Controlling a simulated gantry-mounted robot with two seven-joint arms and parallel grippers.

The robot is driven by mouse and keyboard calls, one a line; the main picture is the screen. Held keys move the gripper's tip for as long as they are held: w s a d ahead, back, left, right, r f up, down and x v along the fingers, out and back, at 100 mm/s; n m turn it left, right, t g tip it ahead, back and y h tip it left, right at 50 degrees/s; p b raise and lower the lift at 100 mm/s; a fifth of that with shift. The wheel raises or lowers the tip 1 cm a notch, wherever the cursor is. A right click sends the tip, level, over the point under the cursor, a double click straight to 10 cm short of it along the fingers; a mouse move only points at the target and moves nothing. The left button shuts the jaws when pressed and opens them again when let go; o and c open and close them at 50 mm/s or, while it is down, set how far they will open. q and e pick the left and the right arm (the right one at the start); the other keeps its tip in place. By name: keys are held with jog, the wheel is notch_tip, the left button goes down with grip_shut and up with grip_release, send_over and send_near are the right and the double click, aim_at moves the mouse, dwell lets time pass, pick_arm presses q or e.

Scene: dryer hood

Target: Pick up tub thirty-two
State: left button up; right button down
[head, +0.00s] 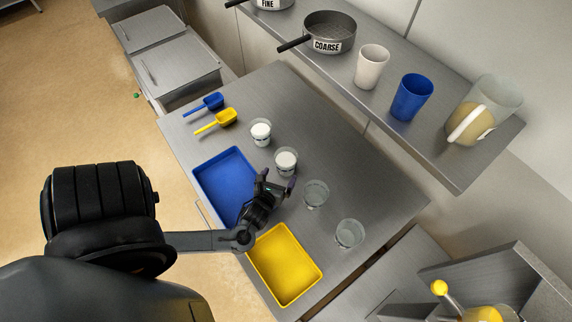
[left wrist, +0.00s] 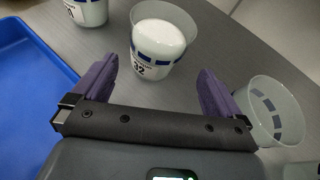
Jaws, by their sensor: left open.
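Tub thirty-two (left wrist: 158,48) is a clear cup with white contents and a label reading 32. It stands upright just ahead of my open left gripper (left wrist: 155,90), roughly between the lines of its two purple fingers, and I see no contact. In the head view the tub (head: 286,162) stands on the steel table beside the blue tray, and my left gripper (head: 277,186) is close in front of it. My right gripper is in neither view.
Another white-filled tub (head: 261,132) stands behind. Two empty clear tubs (head: 316,194) (head: 349,233) stand to the right. A blue tray (head: 222,178) and a yellow tray (head: 284,264) lie at the front. Blue and yellow scoops (head: 216,121) lie farther back. A shelf (head: 448,160) holds sieves, cups and a jug.

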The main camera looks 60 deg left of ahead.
aim_at(286, 164)
pick_arm(q)
jog(key=shift+x, duration=4.35)
jog(key=shift+a, duration=0.1)
jog(key=shift+s, duration=0.1)
jog(key=shift+c, duration=0.5)
jog(key=c, duration=0.9)
jog(key=shift+o, duration=0.2)
jog(key=shift+r, duration=0.1)
